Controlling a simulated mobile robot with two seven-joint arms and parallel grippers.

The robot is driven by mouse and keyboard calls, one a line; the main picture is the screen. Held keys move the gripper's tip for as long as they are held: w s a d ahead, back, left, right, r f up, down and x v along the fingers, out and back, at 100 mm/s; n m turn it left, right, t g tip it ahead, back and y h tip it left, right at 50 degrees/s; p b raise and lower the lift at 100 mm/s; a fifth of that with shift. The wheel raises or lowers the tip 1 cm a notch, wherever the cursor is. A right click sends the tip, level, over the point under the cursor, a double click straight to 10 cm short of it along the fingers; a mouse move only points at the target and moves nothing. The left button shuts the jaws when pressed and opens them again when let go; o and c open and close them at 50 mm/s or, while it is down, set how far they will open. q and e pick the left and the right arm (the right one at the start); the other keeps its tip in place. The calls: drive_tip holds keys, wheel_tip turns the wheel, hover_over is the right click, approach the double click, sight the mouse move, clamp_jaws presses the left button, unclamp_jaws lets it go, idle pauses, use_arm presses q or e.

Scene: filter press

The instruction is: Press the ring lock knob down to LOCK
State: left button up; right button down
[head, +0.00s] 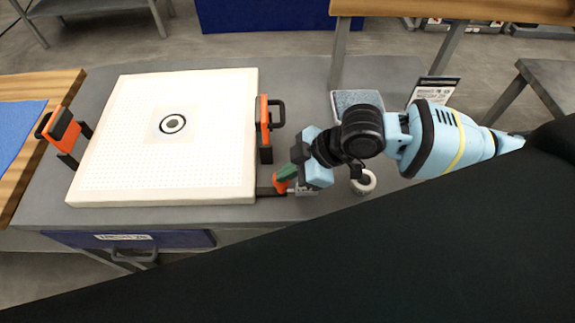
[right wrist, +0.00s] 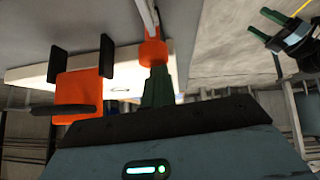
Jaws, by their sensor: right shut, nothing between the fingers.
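The orange knob (head: 280,186) sits on a dark bracket at the near right corner of the white perforated plate (head: 215,130). In the right wrist view the knob (right wrist: 152,52) stands just beyond my fingertips. My right gripper (head: 285,175) is shut and empty, its green fingers (right wrist: 155,85) pointing at the knob. The tips are at or very close to the knob; I cannot tell if they touch. The LOCK marking is not readable. My left gripper (right wrist: 265,25) shows only in the right wrist view, far off, with its two fingers apart.
Orange clamps with dark handles stand at the plate's left (head: 62,130) and right (head: 264,125) sides. A white ring (head: 364,183), a grey-blue tray (head: 345,99) and a sign (head: 436,90) are close to my right arm. A large black shape covers the lower right.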

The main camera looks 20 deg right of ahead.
wheel_tip(320, 180, up, 5)
drive_tip(key=p, duration=0.3)
drive_tip(key=shift+a+r, duration=0.1)
drive_tip(key=shift+r, duration=0.1)
use_arm(q)
drive_tip(key=shift+t, duration=0.4)
drive_tip(key=w+r, duration=0.2)
drive_tip(key=r, duration=0.1)
drive_tip(key=shift+w+r, duration=0.1)
drive_tip(key=shift+w, duration=0.25)
use_arm(e)
drive_tip(key=v, duration=0.9)
drive_tip(key=shift+s+f, duration=0.25)
drive_tip(key=shift+f, duration=0.05)
use_arm(q)
drive_tip(key=shift+w+d, duration=0.1)
